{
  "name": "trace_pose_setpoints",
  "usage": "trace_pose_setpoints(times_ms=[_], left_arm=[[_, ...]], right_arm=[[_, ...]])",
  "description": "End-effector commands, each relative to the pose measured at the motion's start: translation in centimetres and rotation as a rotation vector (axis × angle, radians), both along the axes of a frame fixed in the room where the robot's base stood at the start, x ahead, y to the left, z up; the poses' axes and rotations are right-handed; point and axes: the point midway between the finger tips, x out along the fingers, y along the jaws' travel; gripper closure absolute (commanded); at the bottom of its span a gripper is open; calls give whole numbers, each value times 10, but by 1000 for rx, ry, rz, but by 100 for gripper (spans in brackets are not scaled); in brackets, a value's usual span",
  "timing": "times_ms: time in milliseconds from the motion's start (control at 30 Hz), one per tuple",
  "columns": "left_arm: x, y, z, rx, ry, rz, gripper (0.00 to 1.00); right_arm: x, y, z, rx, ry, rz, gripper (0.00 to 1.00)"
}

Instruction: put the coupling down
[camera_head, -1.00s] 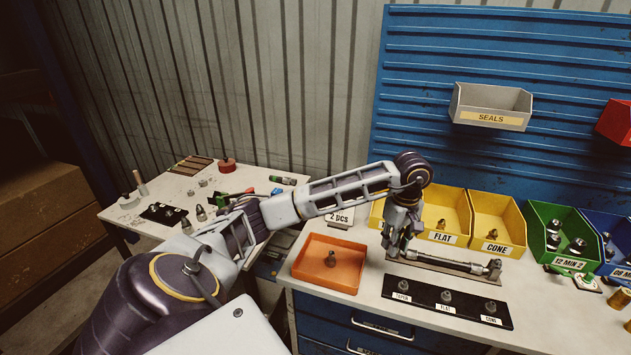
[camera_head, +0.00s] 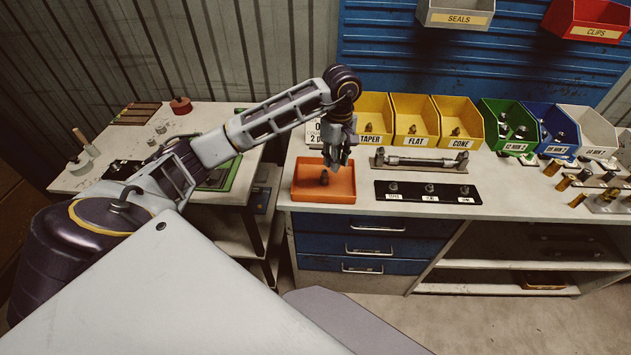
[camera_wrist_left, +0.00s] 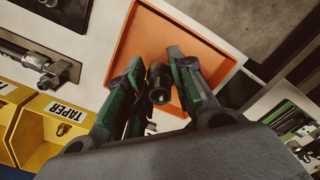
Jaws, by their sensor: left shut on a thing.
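My left gripper (camera_head: 336,162) points down over the back right part of the orange tray (camera_head: 312,196). It is shut on a dark metal coupling (camera_wrist_left: 159,84), which shows between the green-padded fingers in the left wrist view. In the head view the fingers mostly hide the held coupling. The tray also shows behind the fingers in the left wrist view (camera_wrist_left: 150,28). My right gripper is not in view.
Yellow bins TAPER (camera_head: 376,112), FLAT (camera_head: 412,114) and CONE (camera_head: 457,115) stand behind. A fixture with a rod (camera_head: 420,162) and a black labelled strip (camera_head: 408,198) with several fittings lie right of the tray. The tray's front is clear.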

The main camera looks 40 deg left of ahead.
Motion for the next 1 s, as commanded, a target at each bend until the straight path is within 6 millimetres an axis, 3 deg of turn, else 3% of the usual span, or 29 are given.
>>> trace_pose_setpoints(times_ms=[567, 1000], left_arm=[[0, 0, -5, 0, 0, 0, 100], [-1, 0, -53, -2, 1, 0, 100]], right_arm=[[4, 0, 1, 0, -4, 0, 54], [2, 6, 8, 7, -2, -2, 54]])
